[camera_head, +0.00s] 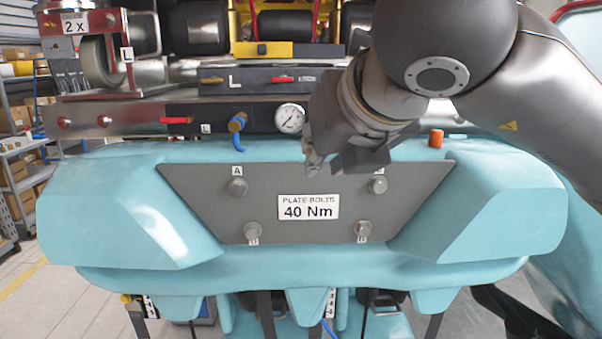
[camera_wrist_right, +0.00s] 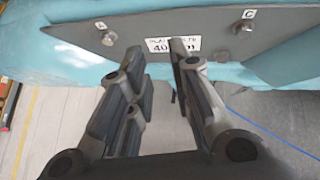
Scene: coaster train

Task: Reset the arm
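My right arm (camera_head: 465,60) comes in from the upper right in the head view. My right gripper (camera_head: 335,158) hangs in front of the upper edge of a grey bolted plate (camera_head: 220,210). In the right wrist view the right gripper (camera_wrist_right: 156,58) has its two fingers apart with nothing between them. The plate (camera_wrist_right: 85,18) lies beyond the fingertips there, and the fingers partly cover its "40 Nm" label (camera_wrist_right: 163,45). My left gripper is in neither view.
The plate has bolts at its corners, one at upper left (camera_head: 238,187). The teal body (camera_head: 120,210) bulges on both sides. A gauge (camera_head: 289,118), an orange cap (camera_head: 436,138) and a blue hose (camera_head: 237,143) stand above. Shelves (camera_head: 18,165) are at far left.

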